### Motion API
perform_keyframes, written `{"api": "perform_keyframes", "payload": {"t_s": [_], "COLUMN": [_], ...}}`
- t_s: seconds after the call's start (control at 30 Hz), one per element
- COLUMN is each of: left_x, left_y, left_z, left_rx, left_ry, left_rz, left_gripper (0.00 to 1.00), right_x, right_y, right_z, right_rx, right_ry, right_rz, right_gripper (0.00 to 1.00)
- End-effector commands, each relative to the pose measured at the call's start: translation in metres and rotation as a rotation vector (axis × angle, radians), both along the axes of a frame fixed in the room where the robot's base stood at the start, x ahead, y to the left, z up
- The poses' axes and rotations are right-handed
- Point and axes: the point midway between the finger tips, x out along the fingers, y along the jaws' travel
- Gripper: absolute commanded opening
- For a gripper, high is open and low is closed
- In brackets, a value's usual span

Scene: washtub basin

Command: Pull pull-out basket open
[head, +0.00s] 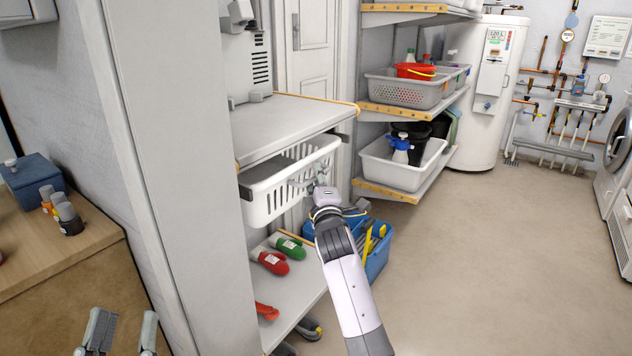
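The pull-out basket (272,205) is white with a slotted front and hangs under the grey worktop (290,125) in the cabinet. Its front stands slightly forward of the worktop edge, and part of its dark interior shows. My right gripper (317,180) is at the right part of the basket's slotted front, its fingers at or against the slots. The fingers are small and partly hidden by the wrist, so I cannot tell whether they grip the basket. My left gripper (124,332) is at the bottom left edge, fingers apart and empty, far from the basket.
Red and green bottles (289,248) lie on the lower shelf beneath the basket. A blue caddy (378,256) stands on the floor behind my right arm. A tall white panel (175,150) separates my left gripper from the basket. The floor (480,270) to the right is clear.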

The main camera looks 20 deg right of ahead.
Motion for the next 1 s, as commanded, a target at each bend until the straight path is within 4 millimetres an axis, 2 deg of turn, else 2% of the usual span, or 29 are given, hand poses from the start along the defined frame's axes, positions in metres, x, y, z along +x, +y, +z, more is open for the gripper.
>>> {"api": "perform_keyframes", "payload": {"t_s": [0.4,0.87,1.0], "left_x": [-0.0043,-0.0041,-0.0041], "left_y": [0.0002,0.0002,0.0002], "left_z": [0.0069,0.0061,0.0061], "left_rx": [-0.012,-0.012,-0.011], "left_ry": [-0.042,-0.04,-0.039], "left_rz": [-0.003,-0.003,-0.003], "left_gripper": [0.4,0.4,0.4], "right_x": [0.0057,0.0055,0.0054], "right_y": [-0.0005,-0.0004,-0.0004], "right_z": [0.0011,0.0008,0.0007], "right_rx": [0.001,0.001,0.0], "right_ry": [0.0,0.0,0.0], "right_rz": [0.001,0.001,0.001], "right_gripper": [0.3,0.0,0.0]}}
